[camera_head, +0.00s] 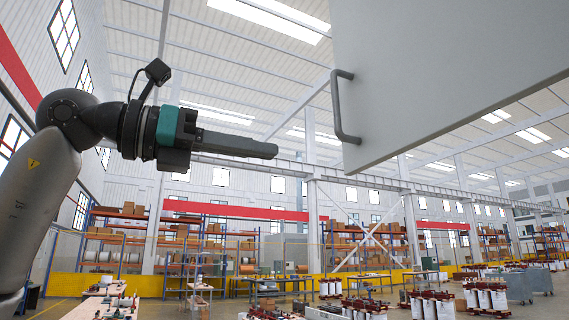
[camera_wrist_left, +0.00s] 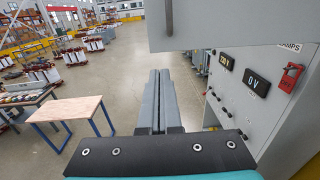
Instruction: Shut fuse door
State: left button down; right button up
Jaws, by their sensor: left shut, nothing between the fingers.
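The fuse door (camera_head: 450,75) is a large plain grey panel at the upper right of the head view, with a grey bar handle (camera_head: 340,108) near its left edge. My left gripper (camera_head: 272,150) is shut and empty, level, pointing right, to the left of the handle and slightly below it in the picture, apart from it. In the left wrist view the shut fingers (camera_wrist_left: 159,75) point away from the camera. The door (camera_wrist_left: 235,22) crosses the top right there and stands out from the cabinet face (camera_wrist_left: 235,105). My right gripper is not in view.
The cabinet face carries two dark displays (camera_wrist_left: 257,83) and a red padlock-like tag (camera_wrist_left: 290,78). A wooden-topped table (camera_wrist_left: 67,108) with blue legs stands to the left on the grey floor. Shelving racks (camera_head: 190,235) and workbenches are far back. The air around the gripper looks clear.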

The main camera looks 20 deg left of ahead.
aim_at(352, 166)
pick_arm(q)
jog(key=p+x, duration=0.1)
jog(key=x, duration=1.1)
jog(key=shift+w+d, duration=0.2)
jog(key=shift+d, duration=0.1)
